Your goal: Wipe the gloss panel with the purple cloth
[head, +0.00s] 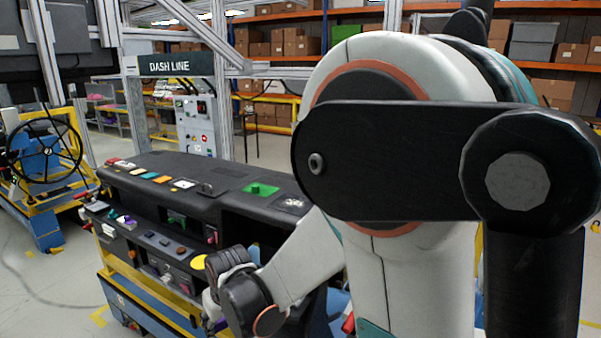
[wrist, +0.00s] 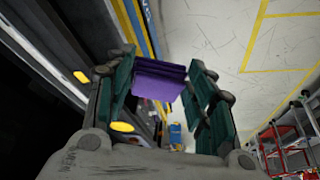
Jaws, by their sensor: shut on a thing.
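The purple cloth (wrist: 158,82) is a folded block held between the two green-and-grey fingers of my gripper (wrist: 160,88) in the wrist view. My gripper is shut on it. In the head view my gripper (head: 212,308) hangs low in front of the dashboard module (head: 225,180), and only a sliver of the cloth (head: 218,325) shows there. The module is a long black dashboard on a blue and yellow stand. I cannot tell which surface is the gloss panel; my arm hides the module's right end. The cloth appears clear of the module in the wrist view.
Coloured tiles, a green block (head: 261,189) and small parts sit on the module's top and front ledges. A steering wheel stand (head: 45,150) is at the left. A grey control box (head: 196,125) stands behind. The floor at the lower left is mostly open.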

